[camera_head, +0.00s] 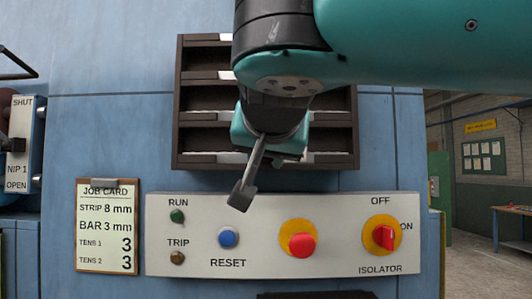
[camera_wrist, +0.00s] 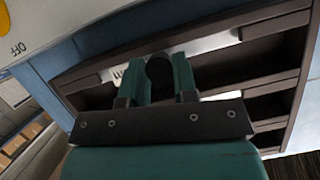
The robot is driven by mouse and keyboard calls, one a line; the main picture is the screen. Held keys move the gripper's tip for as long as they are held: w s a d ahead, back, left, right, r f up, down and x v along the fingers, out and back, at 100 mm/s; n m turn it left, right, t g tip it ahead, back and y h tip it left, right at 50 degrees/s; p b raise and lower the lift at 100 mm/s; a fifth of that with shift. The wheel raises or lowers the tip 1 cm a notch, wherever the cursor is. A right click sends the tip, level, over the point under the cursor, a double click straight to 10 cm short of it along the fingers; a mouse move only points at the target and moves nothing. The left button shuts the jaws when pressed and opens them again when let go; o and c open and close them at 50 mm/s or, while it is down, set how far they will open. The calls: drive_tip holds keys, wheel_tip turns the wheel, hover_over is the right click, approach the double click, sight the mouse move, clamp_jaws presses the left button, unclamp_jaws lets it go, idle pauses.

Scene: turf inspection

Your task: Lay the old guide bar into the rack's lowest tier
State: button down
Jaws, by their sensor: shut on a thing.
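My gripper (camera_head: 268,140) is teal and in front of the rack, over the middle of its lower tiers. It is shut on a dark grey guide bar (camera_head: 246,187), which slants down and left toward the camera, with a wide flat end above the control panel. In the wrist view the bar's dark rounded part (camera_wrist: 158,72) shows between the two teal fingers (camera_wrist: 167,80). The dark brown rack (camera_head: 354,130) has several stacked tiers with pale labels. Its lowest tier (camera_head: 196,141) is partly hidden behind my gripper. The rack also shows tilted in the wrist view (camera_wrist: 270,72).
A control panel (camera_head: 200,257) with buttons, a red stop knob (camera_head: 302,245) and a red isolator switch (camera_head: 384,237) is just below the rack. A job card (camera_head: 107,226) hangs at left. A valve plate (camera_head: 20,150) is at the far left. The right side opens onto a room.

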drive_tip(key=shift+a+r, duration=0.1)
drive_tip(key=shift+r, duration=0.05)
drive_tip(key=shift+r+p, duration=0.95)
drive_tip(key=shift+s, duration=0.15)
drive_tip(key=s, duration=0.8)
drive_tip(key=shift+s+a+b, duration=0.15)
drive_tip(key=shift+s+b, duration=0.2)
drive_tip(key=shift+s, duration=0.05)
idle(0.7)
drive_tip(key=shift+f, duration=0.1)
drive_tip(key=w, duration=0.6)
idle(0.3)
drive_tip(key=shift+s, duration=0.1)
